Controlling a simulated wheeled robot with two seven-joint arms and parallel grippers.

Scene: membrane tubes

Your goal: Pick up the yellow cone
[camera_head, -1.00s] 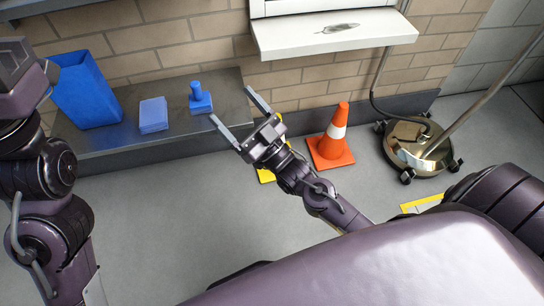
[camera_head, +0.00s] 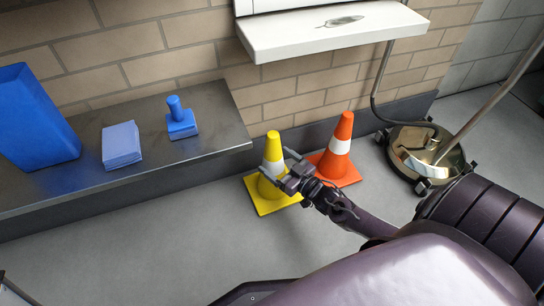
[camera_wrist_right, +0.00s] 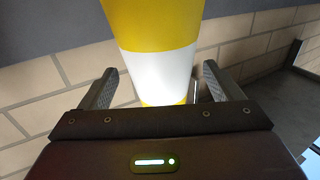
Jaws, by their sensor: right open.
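The yellow cone (camera_head: 272,140) with a white band stands upright on the floor by the low ledge, left of the orange cone in the head view. My right gripper (camera_head: 273,161) is open at the cone's upper half. In the right wrist view, the cone (camera_wrist_right: 150,25) rises between the two spread fingers of this gripper (camera_wrist_right: 160,70), with its white band between them. I see gaps beside the cone there, and the fingers do not look closed on it. Part of the cone's right side is hidden by the gripper in the head view. My left gripper is not in view.
An orange cone (camera_head: 340,132) stands close on the right. A metal floor machine (camera_head: 425,150) is further right. Floor left of the yellow cone is clear.

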